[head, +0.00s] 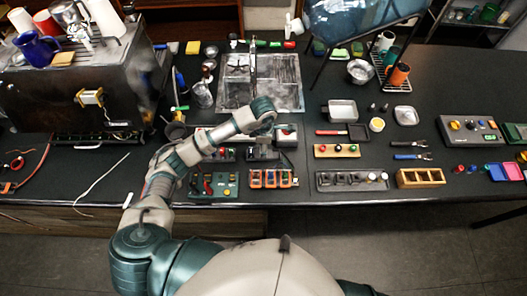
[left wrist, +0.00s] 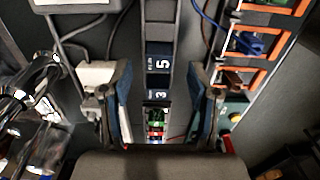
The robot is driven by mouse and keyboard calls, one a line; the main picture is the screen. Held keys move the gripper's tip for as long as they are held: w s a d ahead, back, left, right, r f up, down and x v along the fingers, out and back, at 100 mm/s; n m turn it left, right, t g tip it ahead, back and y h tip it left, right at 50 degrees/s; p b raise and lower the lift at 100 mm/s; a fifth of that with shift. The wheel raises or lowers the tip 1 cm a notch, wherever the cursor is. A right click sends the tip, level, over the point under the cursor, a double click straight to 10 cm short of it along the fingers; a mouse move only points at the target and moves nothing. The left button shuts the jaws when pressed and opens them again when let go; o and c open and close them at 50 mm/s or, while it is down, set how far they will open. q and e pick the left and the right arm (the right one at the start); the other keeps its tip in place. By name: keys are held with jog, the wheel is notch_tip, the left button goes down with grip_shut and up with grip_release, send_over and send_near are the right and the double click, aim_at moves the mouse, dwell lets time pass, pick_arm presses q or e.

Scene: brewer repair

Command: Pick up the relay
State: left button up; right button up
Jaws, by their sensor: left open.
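My left arm reaches over the bench, and its gripper (head: 263,150) points down, partly hidden behind the wrist. In the left wrist view the left gripper (left wrist: 160,72) is open, with one finger on each side of a dark strip. Blue blocks marked 5 (left wrist: 159,63) and 3 (left wrist: 157,95) sit in that strip between the fingers. A small part with green and red (left wrist: 156,125) shows below them. I cannot tell which part is the relay. A row of orange-framed modules (head: 273,179) lies just in front of the gripper; they also show in the left wrist view (left wrist: 243,45). My right gripper is out of view.
A green panel (head: 214,186) stands left of the orange modules. A dark rack (head: 352,181) and a wooden tray (head: 420,178) lie to the right. A sink (head: 285,97) is behind the gripper, and a large brewer (head: 90,90) stands at left.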

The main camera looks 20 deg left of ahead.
pick_arm(q)
notch_tip(320, 180, down, 3)
jog(key=shift+w+d+f+p, duration=0.1)
jog(key=shift+w+f+p, duration=0.1)
jog(key=shift+p, duration=0.1)
jog(key=shift+s+a, duration=0.1)
jog(key=shift+a, duration=0.1)
jog(key=c, duration=1.1)
jog(key=shift+c, duration=0.2)
jog(key=shift+d, duration=0.1)
